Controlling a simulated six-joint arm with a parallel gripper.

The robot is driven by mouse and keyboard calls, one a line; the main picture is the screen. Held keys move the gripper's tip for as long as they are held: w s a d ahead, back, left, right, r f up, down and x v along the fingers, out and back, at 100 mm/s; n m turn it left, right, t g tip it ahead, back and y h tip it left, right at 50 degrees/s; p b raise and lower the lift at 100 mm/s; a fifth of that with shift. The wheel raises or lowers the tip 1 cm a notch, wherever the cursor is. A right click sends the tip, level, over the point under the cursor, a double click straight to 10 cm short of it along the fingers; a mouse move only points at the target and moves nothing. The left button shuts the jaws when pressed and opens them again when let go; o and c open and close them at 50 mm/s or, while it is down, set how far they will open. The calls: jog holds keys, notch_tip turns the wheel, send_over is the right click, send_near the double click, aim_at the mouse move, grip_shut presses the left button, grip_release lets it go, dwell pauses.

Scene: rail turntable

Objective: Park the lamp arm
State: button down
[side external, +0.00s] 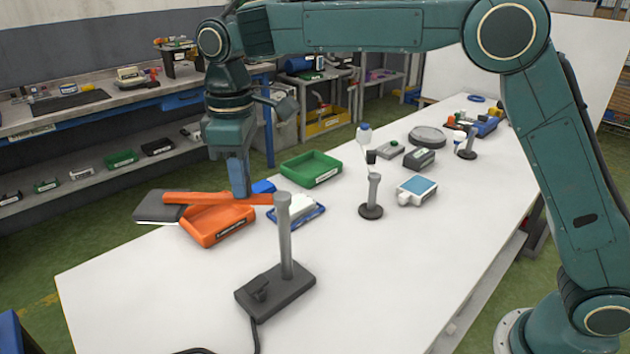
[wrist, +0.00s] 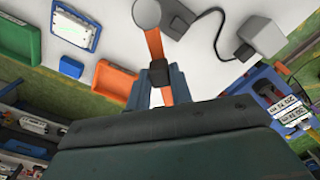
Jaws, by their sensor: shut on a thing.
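The lamp arm is a long orange bar (side external: 185,198) that runs level from the top of a grey post (side external: 285,245) out to the left. The post stands upright on a dark base (side external: 275,288) near the front of the white table. My gripper (side external: 239,190) points down and is shut on the orange bar, part way along it. In the wrist view, my gripper (wrist: 160,82) closes around the bar (wrist: 154,43) beside a dark block (wrist: 158,73) on it. The round post top (wrist: 147,12) shows at the upper edge. My jaws hide part of the bar.
An orange tray (side external: 218,235) lies below the bar, with a dark flat pad (side external: 155,207) at its left. A blue block (side external: 263,187), a blue-rimmed white tray (side external: 312,217) and a green tray (side external: 318,180) are near. A smaller post (side external: 373,190) stands right. The front table is mostly clear.

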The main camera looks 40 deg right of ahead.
jog(key=c, duration=1.2)
grip_release()
jog(key=shift+c, duration=0.2)
jog(key=shift+r, duration=0.1)
notch_tip(320, 180, up, 14)
jog(key=shift+f, duration=0.2)
